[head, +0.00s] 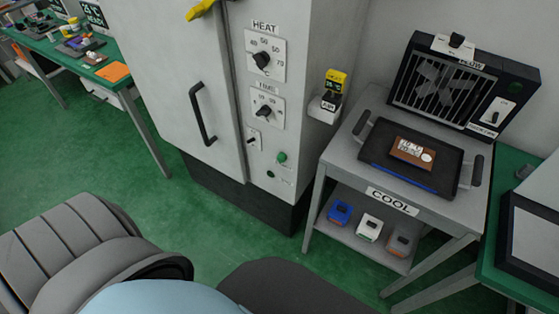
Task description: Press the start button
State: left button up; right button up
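A small round green button (282,157) sticks out low on the front panel of the tall grey cabinet (165,75). A darker green round spot (270,174) sits just below it, and the small lettering beside it is too small to read. Above are a HEAT dial (262,60), a second dial (264,112) with a blurred label, and a small switch (253,140). The cabinet door with its black handle (203,114) appears closed. Neither of my grippers is in view, and nothing touches the button.
Right of the cabinet stands a grey COOL cart (343,160) with a black tray (375,150) holding a brown labelled piece (411,152). A black fan unit (464,84) stands behind the tray. A green workbench (75,45) is at the far left. Green floor (95,165) is open before the cabinet.

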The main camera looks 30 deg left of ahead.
aim_at(282, 157)
jog(key=z, duration=2.15)
jog(key=k, duration=0.6)
jog(key=u, duration=1.55)
